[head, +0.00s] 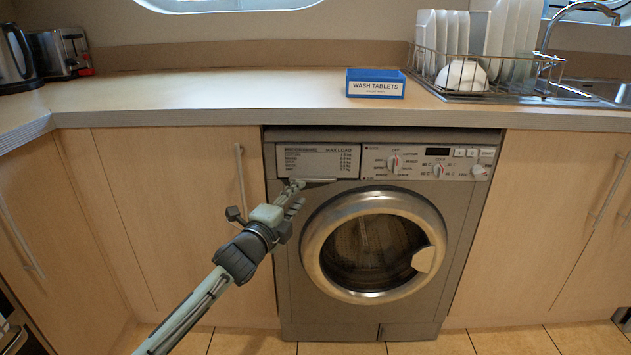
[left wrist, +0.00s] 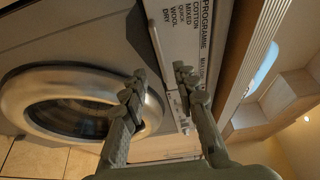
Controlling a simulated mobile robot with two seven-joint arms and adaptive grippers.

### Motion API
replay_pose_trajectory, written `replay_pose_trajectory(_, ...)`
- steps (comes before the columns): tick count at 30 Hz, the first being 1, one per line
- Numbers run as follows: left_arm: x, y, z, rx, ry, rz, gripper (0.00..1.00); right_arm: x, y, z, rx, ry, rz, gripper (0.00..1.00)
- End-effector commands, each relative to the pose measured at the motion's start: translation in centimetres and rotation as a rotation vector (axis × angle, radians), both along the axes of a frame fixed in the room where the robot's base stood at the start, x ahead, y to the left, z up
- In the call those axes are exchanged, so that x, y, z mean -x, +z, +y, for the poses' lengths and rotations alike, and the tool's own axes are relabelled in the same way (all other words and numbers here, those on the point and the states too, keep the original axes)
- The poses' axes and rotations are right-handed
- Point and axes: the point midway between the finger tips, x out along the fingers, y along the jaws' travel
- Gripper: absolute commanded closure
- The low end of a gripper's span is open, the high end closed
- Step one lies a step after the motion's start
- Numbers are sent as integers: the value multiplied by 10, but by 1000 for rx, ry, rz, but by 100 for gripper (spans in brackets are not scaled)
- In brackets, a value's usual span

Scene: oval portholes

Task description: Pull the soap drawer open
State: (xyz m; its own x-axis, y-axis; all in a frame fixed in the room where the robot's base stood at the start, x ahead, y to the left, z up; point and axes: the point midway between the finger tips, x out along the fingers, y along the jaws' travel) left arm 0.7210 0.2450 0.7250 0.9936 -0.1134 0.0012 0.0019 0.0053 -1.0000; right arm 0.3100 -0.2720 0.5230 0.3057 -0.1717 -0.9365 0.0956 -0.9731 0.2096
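The soap drawer (head: 318,161) is the panel with the printed programme list at the washing machine's upper left. It looks closed and flush with the front. A thin pale lip (head: 320,181) runs along its lower edge. In the left wrist view the drawer front (left wrist: 184,35) appears turned sideways. My left gripper (head: 297,190) is at the drawer's lower left edge. Its two fingers (left wrist: 160,84) are apart, with the lip's end seen between them; contact cannot be told. My right gripper is not in view.
The round door (head: 374,246) of the washing machine is just below and right of my left gripper. The counter (head: 230,95) overhangs above, with a blue wash tablets box (head: 375,84) on it. A cupboard handle (head: 240,175) stands out to the left.

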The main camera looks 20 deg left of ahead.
Motion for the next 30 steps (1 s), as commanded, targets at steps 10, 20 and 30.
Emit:
replay_pose_trajectory(10,-54,0,-7,5,1,2,71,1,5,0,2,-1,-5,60)
replay_pose_trajectory(20,-70,0,-8,5,0,3,71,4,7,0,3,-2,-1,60)
replay_pose_trajectory(30,-70,-1,-8,6,1,4,96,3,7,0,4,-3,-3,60)
